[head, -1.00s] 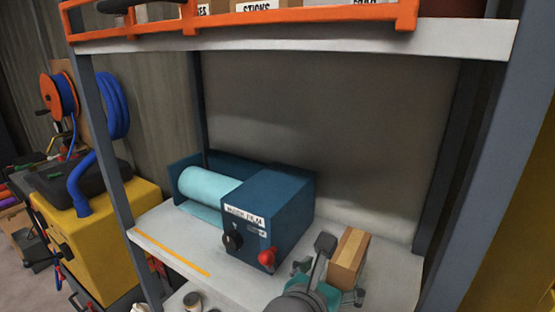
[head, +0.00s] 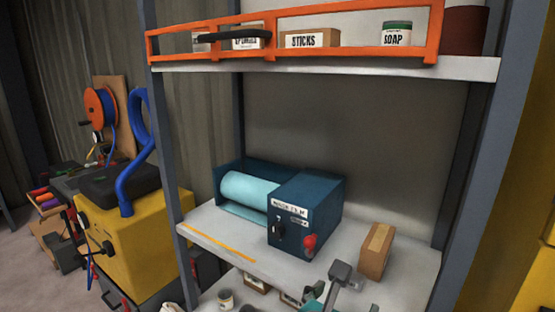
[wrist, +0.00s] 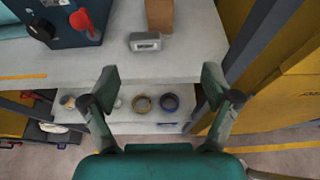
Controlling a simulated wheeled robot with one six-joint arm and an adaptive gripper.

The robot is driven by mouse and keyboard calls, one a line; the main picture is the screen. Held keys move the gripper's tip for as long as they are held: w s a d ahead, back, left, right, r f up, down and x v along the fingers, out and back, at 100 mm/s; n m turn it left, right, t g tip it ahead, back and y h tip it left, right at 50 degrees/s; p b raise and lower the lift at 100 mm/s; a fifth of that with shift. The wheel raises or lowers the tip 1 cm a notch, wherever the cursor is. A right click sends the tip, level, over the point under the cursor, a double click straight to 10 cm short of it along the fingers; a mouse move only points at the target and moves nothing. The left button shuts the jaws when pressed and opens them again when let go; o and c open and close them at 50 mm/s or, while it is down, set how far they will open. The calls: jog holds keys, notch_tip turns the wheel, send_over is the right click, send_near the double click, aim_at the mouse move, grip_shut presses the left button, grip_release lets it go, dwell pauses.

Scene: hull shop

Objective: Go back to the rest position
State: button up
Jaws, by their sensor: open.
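My gripper (wrist: 160,88) is open and empty in the wrist view, with its two green-grey fingers spread wide. It hangs in front of the shelf's front edge, and nothing is between the fingertips. In the head view only part of my gripper (head: 318,296) shows at the bottom edge, in front of the shelf and left of a cardboard box (head: 376,252). The box also shows at the top of the wrist view (wrist: 160,15), beyond the fingertips, with a small grey device with a display (wrist: 145,42) in front of it.
A blue machine (head: 305,215) with a red knob stands on the white shelf board (head: 215,238). An upper shelf has an orange rail (head: 360,57). Tape rolls (wrist: 170,102) lie on the lower shelf. Uprights flank the shelves. A yellow machine (head: 135,240) stands left.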

jog(key=s+d+f+m+t+y, duration=0.1)
jog(key=d+f+m, duration=0.1)
jog(key=f, duration=0.6)
jog(key=s+d+f+m+t+y, duration=0.1)
jog(key=d+f+m+y, duration=0.1)
jog(key=f, duration=0.5)
jog(key=s+d+f+m+y, duration=0.1)
jog(key=s+f+m+y, duration=0.2)
jog(key=s+f+m, duration=0.35)
jog(key=s+d+f+m, duration=0.1)
jog(key=s+m, duration=0.8)
jog(key=s, duration=0.4)
jog(key=s+d+f+m+t+y, duration=0.1)
jog(key=s+f+m, duration=0.1)
jog(key=s+m, duration=0.7)
jog(key=s, duration=0.4)
jog(key=shift+s+d+f+m, duration=0.15)
jog(key=shift+s+d+m, duration=0.15)
jog(key=shift+s+m, duration=0.1)
